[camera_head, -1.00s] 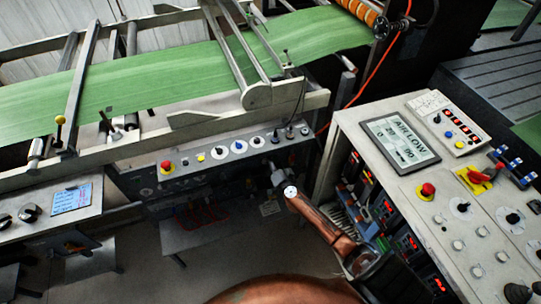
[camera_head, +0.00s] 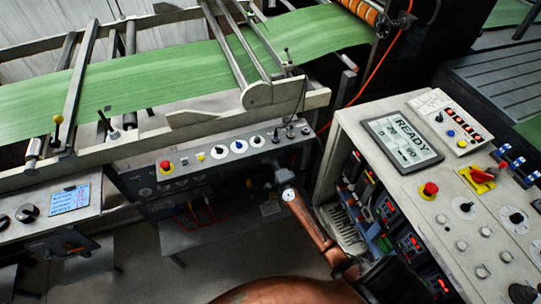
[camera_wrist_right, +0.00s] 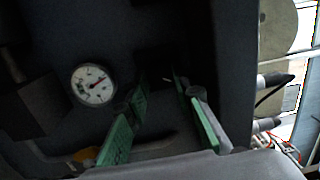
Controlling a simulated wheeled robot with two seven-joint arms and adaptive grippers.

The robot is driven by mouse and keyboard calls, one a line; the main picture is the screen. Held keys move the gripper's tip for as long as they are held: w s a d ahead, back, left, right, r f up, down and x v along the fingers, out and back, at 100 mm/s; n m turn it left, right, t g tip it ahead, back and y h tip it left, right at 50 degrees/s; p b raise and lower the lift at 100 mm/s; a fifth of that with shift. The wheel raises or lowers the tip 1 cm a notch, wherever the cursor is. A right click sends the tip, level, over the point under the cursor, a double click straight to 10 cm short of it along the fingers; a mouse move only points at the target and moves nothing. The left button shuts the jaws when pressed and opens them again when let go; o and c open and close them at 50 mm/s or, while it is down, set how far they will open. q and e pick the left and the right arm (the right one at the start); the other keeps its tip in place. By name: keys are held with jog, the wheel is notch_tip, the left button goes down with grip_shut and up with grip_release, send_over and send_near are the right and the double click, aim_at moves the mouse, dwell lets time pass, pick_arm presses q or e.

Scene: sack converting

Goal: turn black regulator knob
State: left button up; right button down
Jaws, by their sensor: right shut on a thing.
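The black regulator knob (camera_wrist_right: 158,72) is a dark shape on the dark panel between the fingertips in the right wrist view. It is hard to make out against the shadow. My right gripper (camera_wrist_right: 161,88), with green finger pads, is shut on it. The knob is hidden there. My left gripper is out of view.
The grey console (camera_head: 460,210) stands right of my arm, and its screen (camera_head: 403,139) reads READY. The machine frame with the green web (camera_head: 150,75) lies above the gripper. A button rail (camera_head: 220,152) runs above it.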

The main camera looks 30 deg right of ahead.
jog(key=shift+f+m, duration=0.1)
jog(key=shift+m, duration=0.6)
jog(key=c, duration=1.6)
grip_release()
jog(key=v, duration=1.2)
jog(key=shift+s, duration=0.1)
